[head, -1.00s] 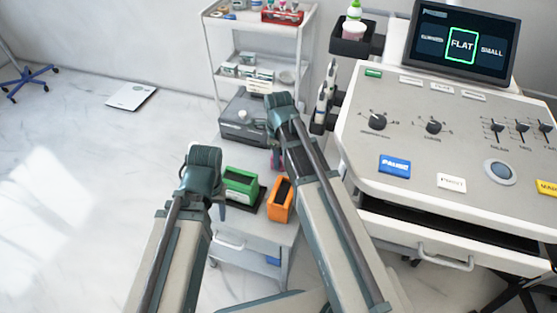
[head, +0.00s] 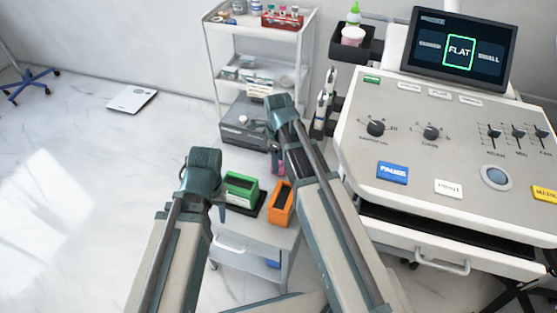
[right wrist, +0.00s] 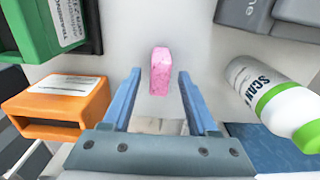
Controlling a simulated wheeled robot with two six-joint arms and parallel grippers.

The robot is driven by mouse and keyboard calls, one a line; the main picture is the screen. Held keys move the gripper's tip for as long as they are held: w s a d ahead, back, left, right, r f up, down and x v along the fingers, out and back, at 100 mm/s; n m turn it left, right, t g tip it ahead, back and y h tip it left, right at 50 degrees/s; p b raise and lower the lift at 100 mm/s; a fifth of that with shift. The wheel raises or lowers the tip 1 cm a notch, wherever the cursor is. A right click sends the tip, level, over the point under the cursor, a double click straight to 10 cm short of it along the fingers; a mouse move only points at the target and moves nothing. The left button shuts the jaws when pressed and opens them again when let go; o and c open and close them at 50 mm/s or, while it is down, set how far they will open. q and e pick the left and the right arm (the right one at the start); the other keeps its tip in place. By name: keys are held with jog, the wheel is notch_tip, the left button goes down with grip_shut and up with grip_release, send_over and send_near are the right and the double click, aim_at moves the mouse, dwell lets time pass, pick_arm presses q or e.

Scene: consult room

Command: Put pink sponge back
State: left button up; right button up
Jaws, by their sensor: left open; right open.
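The pink sponge (right wrist: 160,70) stands out in the right wrist view as a small block on a pale surface. My right gripper (right wrist: 160,76) is open, with its blue fingers on either side of the sponge's near part in the picture; I cannot tell whether they touch it. In the head view the right arm's end (head: 283,112) hangs over the small cart and largely hides that spot. My left gripper (head: 215,199) is open at the cart's left side, mostly hidden by its own wrist, with nothing seen in it.
On the cart (head: 262,228) are a green holder (head: 241,188) and an orange holder (head: 282,203). A white bottle with a green band (right wrist: 275,98) lies right of the sponge in the wrist view. A grey box (head: 243,122) sits behind; the console (head: 440,155) is at right.

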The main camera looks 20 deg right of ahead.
notch_tip(320, 180, up, 11)
jog(key=p, duration=1)
jog(key=s+a+n, duration=0.5)
jog(key=s+n, duration=0.2)
jog(key=n, duration=0.7)
jog(key=s+a+n+h, duration=0.1)
jog(key=s+a+n, duration=0.4)
jog(key=n, duration=0.9)
jog(key=shift+s+a+f+n, duration=0.2)
jog(key=shift+s+a+n, duration=0.1)
jog(key=shift+s, duration=0.85)
notch_tip(320, 180, up, 10)
jog(key=p, duration=1)
jog(key=shift+r, duration=0.25)
jog(key=shift+c, duration=0.7)
jog(key=shift+s, duration=0.1)
